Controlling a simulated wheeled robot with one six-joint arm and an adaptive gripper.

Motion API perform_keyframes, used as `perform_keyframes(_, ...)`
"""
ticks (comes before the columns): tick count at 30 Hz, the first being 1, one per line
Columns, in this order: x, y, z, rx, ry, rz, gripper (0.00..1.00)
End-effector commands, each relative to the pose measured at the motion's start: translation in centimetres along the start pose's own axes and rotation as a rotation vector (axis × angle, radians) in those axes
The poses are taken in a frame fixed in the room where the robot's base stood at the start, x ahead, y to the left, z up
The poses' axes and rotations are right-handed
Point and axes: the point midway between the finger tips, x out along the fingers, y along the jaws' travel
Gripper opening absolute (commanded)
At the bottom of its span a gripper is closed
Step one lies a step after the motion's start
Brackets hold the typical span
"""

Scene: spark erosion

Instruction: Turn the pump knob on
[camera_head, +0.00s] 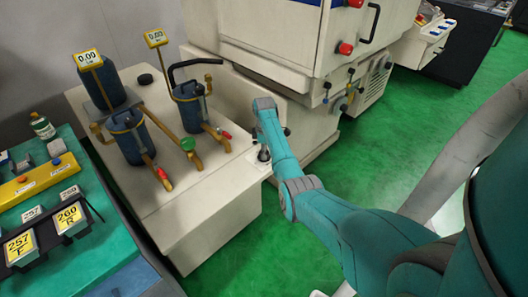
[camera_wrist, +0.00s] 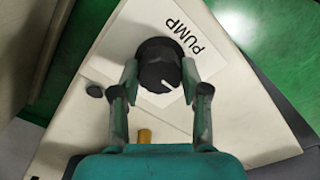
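The pump knob (camera_wrist: 158,64) is a round black knob with a white pointer line, on a white label (camera_wrist: 200,68) reading PUMP. In the wrist view the pointer line slants toward the lower right, away from the lettering. My gripper (camera_wrist: 159,74) has one finger on each side of the knob, and the fingertips appear to touch its sides. In the head view my gripper (camera_head: 264,150) points down at the right edge of the cream cabinet top. There the knob is mostly hidden by my gripper.
A large machine (camera_head: 300,45) with red knobs stands close behind. Green floor (camera_head: 360,160) is open to the right.

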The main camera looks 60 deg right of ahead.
Motion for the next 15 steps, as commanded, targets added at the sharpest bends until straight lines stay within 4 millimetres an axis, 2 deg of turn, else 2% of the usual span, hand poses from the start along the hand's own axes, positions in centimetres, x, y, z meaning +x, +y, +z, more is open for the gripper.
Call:
perform_keyframes(8,0.02,0.0,0.01,0.019,0.0,0.0,0.1)
perform_keyframes(15,0.02,0.0,0.01,0.125,0.0,0.0,0.1)
